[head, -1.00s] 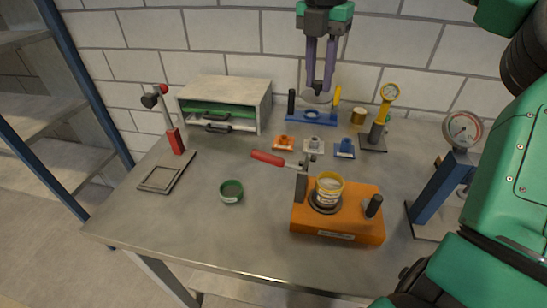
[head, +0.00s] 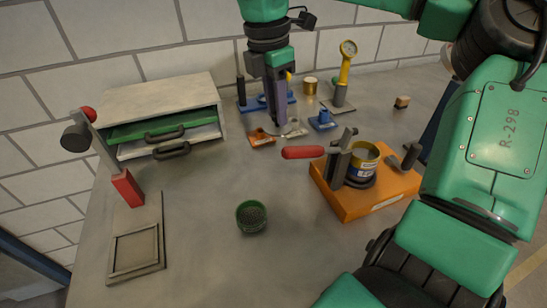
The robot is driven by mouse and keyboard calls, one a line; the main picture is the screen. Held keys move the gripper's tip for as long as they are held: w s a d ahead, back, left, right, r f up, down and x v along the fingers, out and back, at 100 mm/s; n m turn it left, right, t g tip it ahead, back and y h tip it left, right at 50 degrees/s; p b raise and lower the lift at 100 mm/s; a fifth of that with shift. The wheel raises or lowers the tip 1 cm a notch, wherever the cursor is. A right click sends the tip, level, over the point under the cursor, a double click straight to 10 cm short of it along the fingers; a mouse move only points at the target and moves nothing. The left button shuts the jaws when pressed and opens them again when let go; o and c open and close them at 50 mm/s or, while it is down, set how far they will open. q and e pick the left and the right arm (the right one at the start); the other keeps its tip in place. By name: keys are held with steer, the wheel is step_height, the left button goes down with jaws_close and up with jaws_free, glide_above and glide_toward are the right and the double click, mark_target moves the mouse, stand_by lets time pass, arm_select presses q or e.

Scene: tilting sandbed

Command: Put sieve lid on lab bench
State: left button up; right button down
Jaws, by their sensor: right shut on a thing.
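My right gripper (head: 280,124) points down over the back middle of the bench, its arm coming in from the top right. It is shut on a thin grey disc, the sieve lid (head: 287,133), partly hidden by the fingers. The lid is low, among the small coloured blocks; I cannot tell whether it touches the bench. The green sieve (head: 251,217) stands open on the lab bench (head: 215,255), nearer to me. My left gripper is not in view.
An orange toggle-clamp fixture (head: 372,203) holds a yellow-rimmed can (head: 364,159). An orange block (head: 262,138) and a blue block (head: 323,121) flank the lid. A drawer cabinet (head: 165,105) and a red-posted stand (head: 127,188) are left. The front middle is bare.

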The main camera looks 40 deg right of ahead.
steer(key=f, duration=1.2)
steer(key=shift+w+a+f+p, duration=0.2)
steer(key=shift+w+a+p, duration=0.1)
steer(key=shift+p, duration=0.1)
steer(key=shift+f+b, duration=0.2)
steer(key=shift+b, duration=0.1)
steer(key=c, duration=0.7)
jaws_free()
steer(key=shift+r, duration=0.1)
steer(key=r, duration=0.4)
steer(key=a+r, duration=0.1)
steer(key=r, duration=0.7)
steer(key=shift+w+a+r, duration=0.1)
steer(key=shift+a, duration=0.1)
steer(key=shift+r, duration=0.1)
